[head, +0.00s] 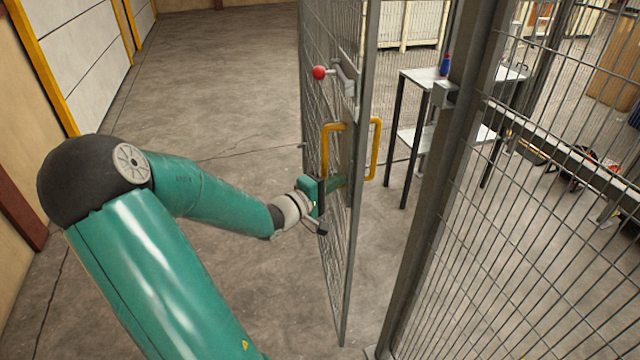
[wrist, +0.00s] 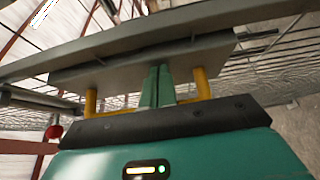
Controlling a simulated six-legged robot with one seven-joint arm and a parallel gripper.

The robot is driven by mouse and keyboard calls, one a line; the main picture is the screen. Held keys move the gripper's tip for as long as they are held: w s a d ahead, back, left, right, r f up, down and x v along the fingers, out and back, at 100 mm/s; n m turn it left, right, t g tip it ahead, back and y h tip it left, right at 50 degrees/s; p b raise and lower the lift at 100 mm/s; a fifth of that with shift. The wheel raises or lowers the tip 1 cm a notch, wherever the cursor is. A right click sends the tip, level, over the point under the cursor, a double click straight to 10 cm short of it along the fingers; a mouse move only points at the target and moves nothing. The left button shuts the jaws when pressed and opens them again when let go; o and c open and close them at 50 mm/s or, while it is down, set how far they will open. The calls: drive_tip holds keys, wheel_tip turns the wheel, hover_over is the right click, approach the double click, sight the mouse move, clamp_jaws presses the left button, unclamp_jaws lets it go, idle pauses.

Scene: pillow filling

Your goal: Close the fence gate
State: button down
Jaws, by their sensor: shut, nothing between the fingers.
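The fence gate (head: 358,240) is a grey mesh panel, standing open with a gap between its edge and the fence post (head: 440,190). It has yellow handles (head: 375,150) on both faces and a bolt with a red knob (head: 319,72) above. My gripper (head: 338,182) is at the gate's left face, by the lower part of the near yellow handle. In the wrist view its green fingers (wrist: 156,88) are together and empty, pointing at the handle plate (wrist: 140,60) between the two yellow handle legs (wrist: 202,84). Whether the fingertips touch the plate is unclear.
A latch block (head: 444,95) sits on the fence post. Beyond the fence stands a small table (head: 420,78) with a blue bottle (head: 445,66). Mesh fence (head: 520,230) fills the right side. The concrete floor (head: 220,80) left of the gate is clear.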

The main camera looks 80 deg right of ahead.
sight(363, 183)
drive_tip(key=s, duration=0.2)
drive_tip(key=s+d, duration=0.1)
drive_tip(key=s, duration=0.4)
drive_tip(key=shift+d+f, duration=0.15)
drive_tip(key=shift+d, duration=0.1)
drive_tip(key=shift+w, duration=0.1)
